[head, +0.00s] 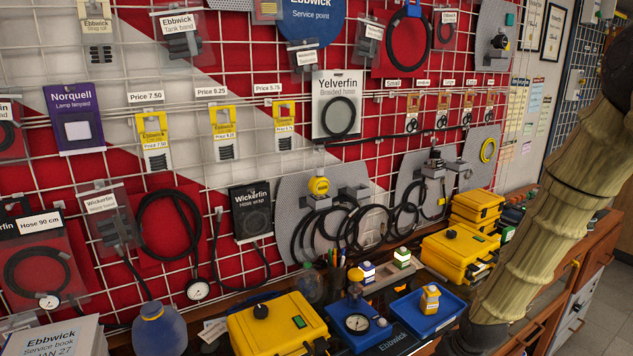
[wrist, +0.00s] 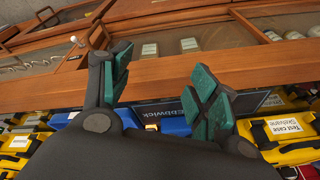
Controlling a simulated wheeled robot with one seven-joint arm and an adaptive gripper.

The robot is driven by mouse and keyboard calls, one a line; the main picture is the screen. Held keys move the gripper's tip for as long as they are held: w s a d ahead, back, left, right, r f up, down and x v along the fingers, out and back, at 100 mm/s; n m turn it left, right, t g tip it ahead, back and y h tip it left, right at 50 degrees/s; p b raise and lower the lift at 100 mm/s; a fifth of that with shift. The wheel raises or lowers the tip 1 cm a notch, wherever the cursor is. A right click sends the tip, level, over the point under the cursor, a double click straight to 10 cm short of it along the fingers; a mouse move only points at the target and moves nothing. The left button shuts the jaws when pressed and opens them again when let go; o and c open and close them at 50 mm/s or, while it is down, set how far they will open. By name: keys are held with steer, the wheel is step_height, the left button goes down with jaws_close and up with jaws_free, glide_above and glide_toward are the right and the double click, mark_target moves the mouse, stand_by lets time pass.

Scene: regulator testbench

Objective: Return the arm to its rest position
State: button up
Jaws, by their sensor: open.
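My gripper (wrist: 160,95) shows in the wrist view with its two green-padded fingers spread apart and nothing between them. In the head view my arm, in a ribbed tan sleeve, comes down the right side over the bench. The gripper itself is not clear in the head view, as the arm runs out at the bottom edge.
A wire grid wall with hoses stands behind. Open floor (head: 610,300) lies at right.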

steer(key=s+a+f+m+g+b, duration=0.1)
steer(key=s+a+f+b, duration=0.1)
steer(key=s+f, duration=0.6)
steer(key=s+a+f+g+b, duration=0.15)
steer(key=s+f, duration=0.35)
steer(key=f, duration=0.5)
steer(key=s+a+f+b, duration=0.1)
steer(key=s+f, duration=0.5)
steer(key=s, duration=0.3)
steer(key=s+a+f+h+b, duration=0.1)
steer(key=s+f, duration=0.5)
steer(key=s, duration=0.3)
steer(key=shift+a+b, duration=0.3)
steer(key=shift+b, duration=0.05)
